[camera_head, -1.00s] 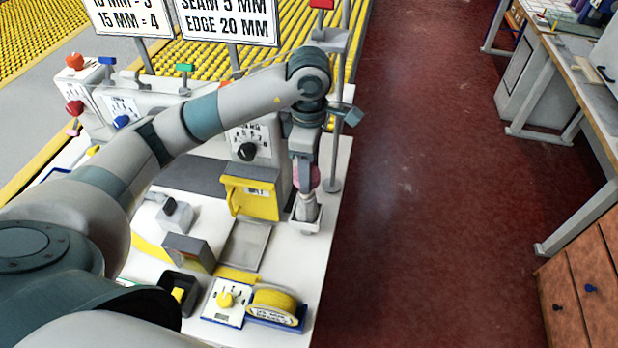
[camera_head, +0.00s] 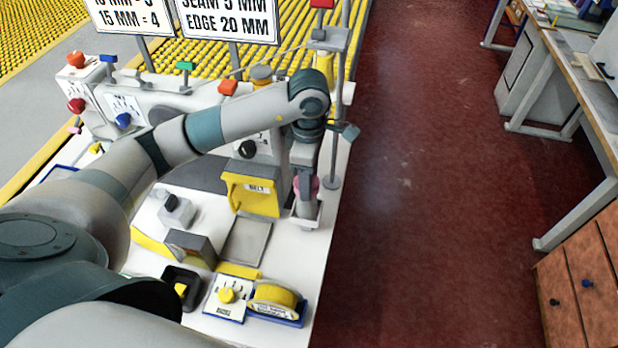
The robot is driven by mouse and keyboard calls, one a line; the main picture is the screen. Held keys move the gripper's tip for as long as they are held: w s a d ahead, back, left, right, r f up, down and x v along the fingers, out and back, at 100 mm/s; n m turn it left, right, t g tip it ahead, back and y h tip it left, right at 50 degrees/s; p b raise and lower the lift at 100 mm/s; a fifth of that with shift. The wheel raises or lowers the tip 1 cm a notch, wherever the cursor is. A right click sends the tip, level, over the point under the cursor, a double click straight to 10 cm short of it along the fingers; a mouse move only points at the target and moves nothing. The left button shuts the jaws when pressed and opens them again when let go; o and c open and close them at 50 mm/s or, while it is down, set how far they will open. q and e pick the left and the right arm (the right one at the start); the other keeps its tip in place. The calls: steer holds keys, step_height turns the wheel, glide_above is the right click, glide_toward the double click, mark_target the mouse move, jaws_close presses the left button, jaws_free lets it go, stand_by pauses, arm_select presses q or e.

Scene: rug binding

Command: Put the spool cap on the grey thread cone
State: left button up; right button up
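My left arm reaches in from the left across the machine, and its wrist points down near the table's right edge. My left gripper (camera_head: 304,200) is small in the view and seen from above. Its fingers blend with a grey shape at the tip that may be the grey thread cone, standing in a small grey holder (camera_head: 304,222). I cannot tell whether the fingers are open or shut, or whether the spool cap is between them. A pink, cone-like thing (camera_head: 314,185) is partly hidden behind the wrist. I cannot make out the spool cap. My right gripper is out of view.
A yellow belt cover (camera_head: 254,193) stands left of the gripper, and a grey pole (camera_head: 336,130) rises behind it. A yellow tape roll (camera_head: 274,297) and a dial plate (camera_head: 228,297) lie at the table's front. Red floor (camera_head: 430,200) is open to the right.

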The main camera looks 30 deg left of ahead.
arm_select(q)
steer(key=shift+f+b, duration=0.3)
steer(key=o, duration=1)
